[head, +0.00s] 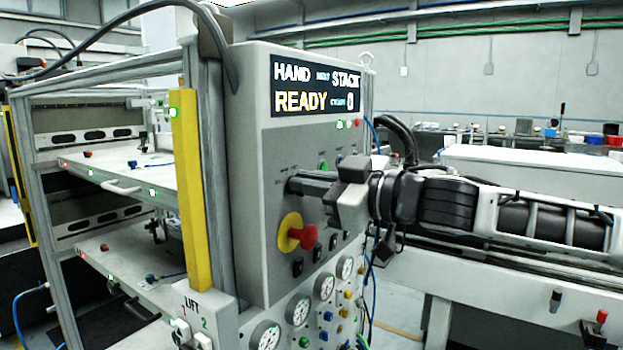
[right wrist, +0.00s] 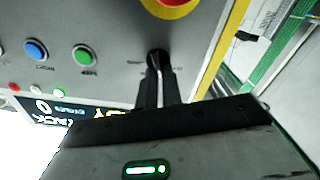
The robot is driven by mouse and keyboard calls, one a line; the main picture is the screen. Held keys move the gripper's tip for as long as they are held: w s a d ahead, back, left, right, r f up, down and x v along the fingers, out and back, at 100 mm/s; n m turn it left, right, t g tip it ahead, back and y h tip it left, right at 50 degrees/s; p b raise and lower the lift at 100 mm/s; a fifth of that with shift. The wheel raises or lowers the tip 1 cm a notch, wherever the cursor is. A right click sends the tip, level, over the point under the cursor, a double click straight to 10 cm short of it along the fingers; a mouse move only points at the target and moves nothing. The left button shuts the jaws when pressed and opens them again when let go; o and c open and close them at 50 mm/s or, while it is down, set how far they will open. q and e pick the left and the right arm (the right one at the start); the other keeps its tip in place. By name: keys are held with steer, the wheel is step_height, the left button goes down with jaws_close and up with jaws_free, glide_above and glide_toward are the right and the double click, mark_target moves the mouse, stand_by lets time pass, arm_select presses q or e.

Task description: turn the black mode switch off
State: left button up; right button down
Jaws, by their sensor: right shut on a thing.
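The grey control panel (head: 250,150) stands in the middle of the head view. My right gripper (head: 293,184) reaches it from the right, with its dark fingers against the panel above the red emergency button. In the right wrist view, my right gripper (right wrist: 158,68) is shut on the black mode switch (right wrist: 155,53). Only the dark top of the switch shows between the fingertips, so its exact turn is hard to read. In the head view the fingers hide the switch. My left gripper is not in view.
A red mushroom button (head: 308,236) on a yellow disc sits just below my fingers. A display (head: 315,87) reads HAND, STACK and READY. Green (right wrist: 84,55) and blue (right wrist: 36,50) buttons are close by. Gauges (head: 324,284) line the lower panel. A yellow post (head: 190,190) stands left.

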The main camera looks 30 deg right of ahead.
steer(key=n, duration=0.2)
steer(key=shift+a+n, duration=0.15)
steer(key=shift+n, duration=0.25)
steer(key=n, duration=0.4)
steer(key=shift+s+a+f+p, duration=0.1)
steer(key=shift+f+p, duration=0.1)
steer(key=shift+p, duration=0.2)
steer(key=shift+f+n, duration=0.1)
steer(key=shift+n, duration=0.9)
steer(key=c, duration=1.6)
jaws_free()
steer(key=shift+o, duration=0.2)
